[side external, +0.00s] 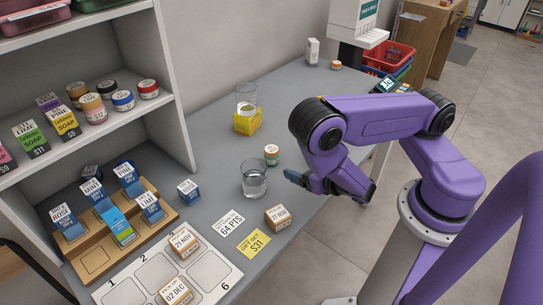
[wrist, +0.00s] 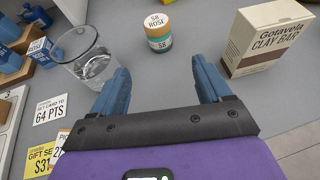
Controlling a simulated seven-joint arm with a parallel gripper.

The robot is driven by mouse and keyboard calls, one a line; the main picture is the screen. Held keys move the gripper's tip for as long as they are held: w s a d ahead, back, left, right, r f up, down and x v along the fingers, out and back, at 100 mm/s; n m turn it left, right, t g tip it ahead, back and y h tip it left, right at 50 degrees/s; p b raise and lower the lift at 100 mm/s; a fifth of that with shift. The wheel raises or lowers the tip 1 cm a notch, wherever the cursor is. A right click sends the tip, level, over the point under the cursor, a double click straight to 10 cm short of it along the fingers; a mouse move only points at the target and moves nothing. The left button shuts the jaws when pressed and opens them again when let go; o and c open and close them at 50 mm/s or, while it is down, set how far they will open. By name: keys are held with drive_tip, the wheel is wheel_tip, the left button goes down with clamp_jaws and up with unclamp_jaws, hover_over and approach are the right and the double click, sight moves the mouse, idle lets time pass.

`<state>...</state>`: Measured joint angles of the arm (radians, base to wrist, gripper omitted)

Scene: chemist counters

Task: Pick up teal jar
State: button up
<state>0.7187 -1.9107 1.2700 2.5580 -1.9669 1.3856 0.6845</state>
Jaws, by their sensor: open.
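The teal jar (side external: 271,155) is a small round jar with a pale lid, standing upright on the grey counter just behind a glass of clear liquid (side external: 255,182). In the wrist view the teal jar (wrist: 159,42) shows a teal band and a label reading ROSE. My gripper (side external: 296,178) is low over the counter, to the right of the glass and in front of the jar. In the wrist view my gripper (wrist: 160,72) has its blue fingers spread and empty. The jar is beyond the fingertips, roughly centred between them and apart from both.
The glass (wrist: 85,58) stands left of the fingers, close to the left one. A Gotavela clay bar box (wrist: 262,42) stands right of the jar. A yellow holder (side external: 247,123) with a glass is farther back. Cards and a small box (side external: 278,217) lie toward the front.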

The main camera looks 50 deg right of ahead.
sight(276, 157)
drive_tip(key=x, duration=0.9)
drive_tip(key=shift+r+x, duration=0.1)
drive_tip(key=shift+x, duration=1.3)
drive_tip(key=shift+r+x, duration=0.15)
drive_tip(key=shift+x, duration=1.2)
drive_tip(key=shift+w+a, duration=0.1)
drive_tip(key=shift+w, duration=0.05)
drive_tip(key=c, duration=1.1)
